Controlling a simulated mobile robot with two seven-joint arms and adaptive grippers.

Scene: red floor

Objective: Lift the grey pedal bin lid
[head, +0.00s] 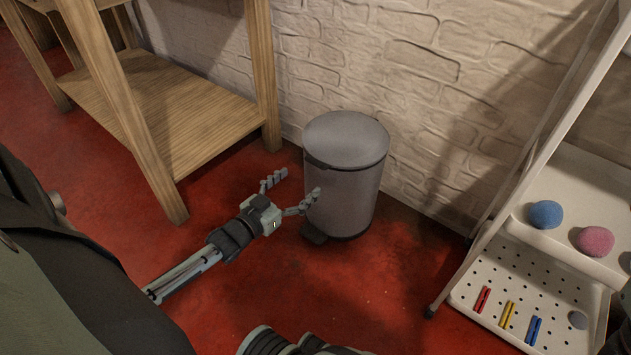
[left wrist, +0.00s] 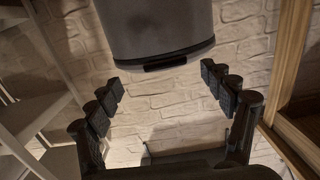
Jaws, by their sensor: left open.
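The grey pedal bin (head: 345,200) stands upright on the red floor against the white brick wall. Its round grey lid (head: 347,138) is shut, with a small dark tab on the front rim; the dark pedal (head: 314,235) is at the base. My left gripper (head: 297,184) is open and empty, low in front of the bin, fingers pointing towards it. One finger overlaps the bin's side in the head view; contact cannot be told.
A wooden table with a low shelf (head: 175,100) stands left of the bin. A white shelf rack (head: 560,215) on the right holds a blue ball (head: 545,214), a pink ball (head: 595,241) and coloured pegs (head: 507,314). Red floor is clear between bin and rack.

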